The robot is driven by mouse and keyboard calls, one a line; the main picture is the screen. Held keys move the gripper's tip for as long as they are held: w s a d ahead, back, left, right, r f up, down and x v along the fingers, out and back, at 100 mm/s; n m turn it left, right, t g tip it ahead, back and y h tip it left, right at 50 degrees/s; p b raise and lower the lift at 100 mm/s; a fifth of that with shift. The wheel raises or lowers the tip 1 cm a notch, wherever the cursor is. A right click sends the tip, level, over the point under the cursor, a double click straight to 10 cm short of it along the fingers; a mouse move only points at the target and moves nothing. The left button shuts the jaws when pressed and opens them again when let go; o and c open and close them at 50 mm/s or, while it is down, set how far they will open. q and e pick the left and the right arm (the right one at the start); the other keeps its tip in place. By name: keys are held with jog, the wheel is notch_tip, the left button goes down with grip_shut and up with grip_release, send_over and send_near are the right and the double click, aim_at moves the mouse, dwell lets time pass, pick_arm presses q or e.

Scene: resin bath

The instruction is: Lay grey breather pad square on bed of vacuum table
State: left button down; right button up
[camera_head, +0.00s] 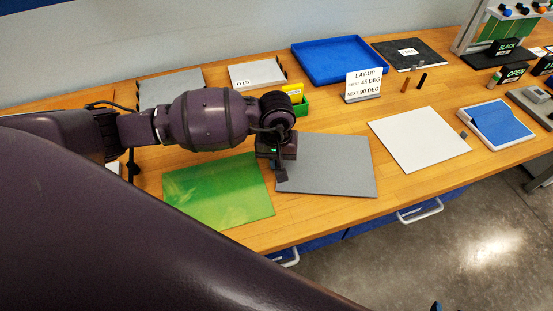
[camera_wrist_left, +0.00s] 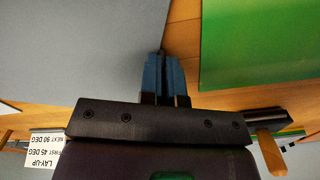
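The grey breather pad (camera_head: 335,165) is a flat grey square at the middle of the bench; I cannot tell whether it touches the wood. It also fills the left of the left wrist view (camera_wrist_left: 75,50). My left gripper (camera_head: 279,174) points down at the pad's left edge. In the left wrist view its blue fingers (camera_wrist_left: 164,75) are close together on that edge, apparently shut on it. A white square plate (camera_head: 418,138) lies to the right, apart from the pad, with a small grey fitting at its right edge; it may be the vacuum table's bed. My right gripper is not in view.
A green sheet (camera_head: 218,195) lies just left of the pad. Behind are a green bin (camera_head: 301,106), a lay-up sign (camera_head: 363,86), a blue tray (camera_head: 341,62) and a dark board (camera_head: 428,61). A blue-topped device (camera_head: 503,123) stands far right. Bare wood separates pad and plate.

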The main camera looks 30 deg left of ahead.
pick_arm(q)
jog(key=shift+f, duration=0.1)
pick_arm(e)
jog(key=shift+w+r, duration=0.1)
pick_arm(q)
jog(key=shift+f, duration=0.15)
jog(key=c, duration=1.4)
grip_release()
jog(key=shift+o, duration=0.3)
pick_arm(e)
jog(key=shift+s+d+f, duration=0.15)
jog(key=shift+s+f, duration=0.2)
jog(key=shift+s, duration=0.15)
